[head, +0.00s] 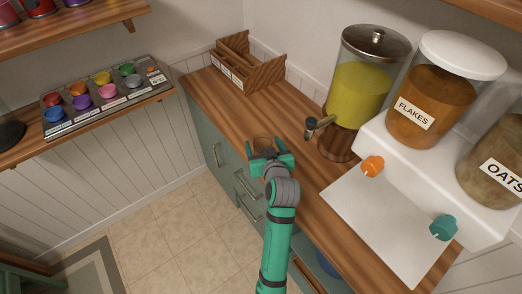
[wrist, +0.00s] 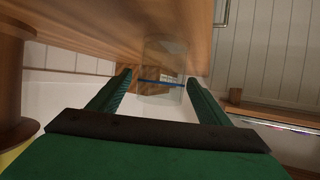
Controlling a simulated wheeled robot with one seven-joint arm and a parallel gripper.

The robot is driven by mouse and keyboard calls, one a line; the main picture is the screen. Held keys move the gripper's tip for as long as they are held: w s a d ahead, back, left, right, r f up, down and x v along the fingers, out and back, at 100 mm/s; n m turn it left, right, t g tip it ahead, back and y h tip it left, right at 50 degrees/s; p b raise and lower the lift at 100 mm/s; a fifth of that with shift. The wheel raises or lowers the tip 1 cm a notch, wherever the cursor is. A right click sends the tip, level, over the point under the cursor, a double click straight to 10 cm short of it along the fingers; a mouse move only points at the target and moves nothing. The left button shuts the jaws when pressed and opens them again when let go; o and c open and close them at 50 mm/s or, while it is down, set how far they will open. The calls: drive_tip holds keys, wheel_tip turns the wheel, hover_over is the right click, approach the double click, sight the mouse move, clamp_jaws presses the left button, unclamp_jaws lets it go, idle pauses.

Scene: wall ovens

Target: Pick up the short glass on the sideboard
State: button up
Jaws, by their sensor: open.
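The short glass (head: 264,142) is small and clear and stands on the wooden sideboard (head: 290,125) near its front edge. It also shows in the wrist view (wrist: 164,60), ahead of and partly between the fingertips. My gripper (head: 268,153) is open, with its green fingers spread to either side of the glass on the near side. In the wrist view my gripper (wrist: 158,80) has a finger on the left and one on the right of the glass. I cannot tell whether either finger touches it.
A drink dispenser (head: 357,92) with yellow liquid stands right of the glass, its tap pointing toward it. A wooden organiser (head: 247,65) is at the back left. A white cereal dispenser (head: 400,160) with jars fills the right. Drawers with handles (head: 248,187) are below the front edge.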

drive_tip(key=shift+w+a, duration=0.15)
drive_tip(key=c, duration=1.3)
